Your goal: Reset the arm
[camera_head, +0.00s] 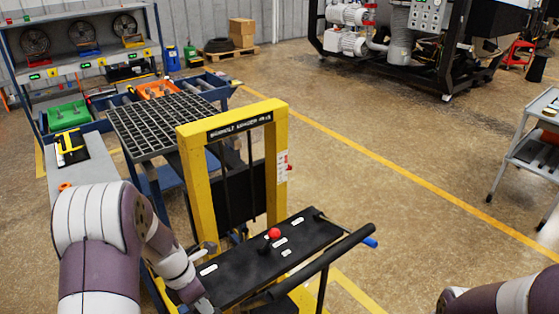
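My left arm (95,215) comes in from the left, bends at a purple and white joint and runs down to the bottom edge beside the loader. My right arm (515,297) shows only as a purple and white link in the bottom right corner. Its gripper is also out of view.
A yellow-framed loader (197,185) with a black platform (240,268), red knob (274,233) and black push bar (345,248) stands close in front. Behind it are a black grid rack (165,122) and shelving (80,67). A cart (535,150) stands right; the central floor is open.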

